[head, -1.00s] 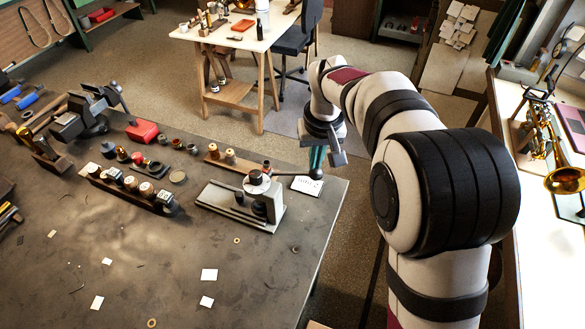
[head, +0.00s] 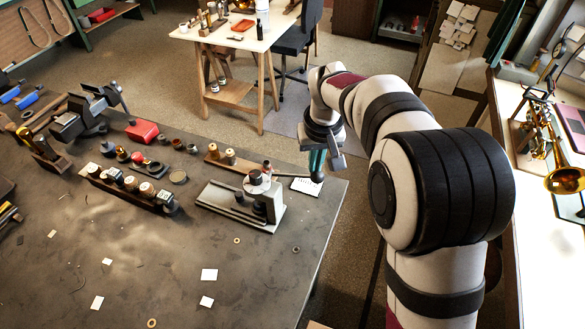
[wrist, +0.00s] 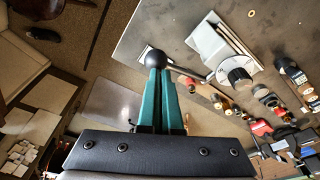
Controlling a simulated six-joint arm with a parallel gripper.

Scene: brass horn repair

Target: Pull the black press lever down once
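The press (head: 240,205) is a grey block with a round white top, near the right edge of the dark bench. Its black lever sticks out to the right and ends in a black ball knob (head: 318,177). In the wrist view, the lever (wrist: 187,72) runs from the press (wrist: 213,45) to the knob (wrist: 153,56). My gripper (head: 317,165) points down over the knob with its teal fingers side by side. In the wrist view, the gripper (wrist: 160,72) looks shut, its fingertips at the knob; whether they touch is hard to tell.
A white card (head: 306,187) lies under the knob at the bench edge. A wooden rack of dies (head: 130,188) and a red box (head: 142,131) stand left of the press. The bench's front middle holds only small scraps. Floor lies beyond the right edge.

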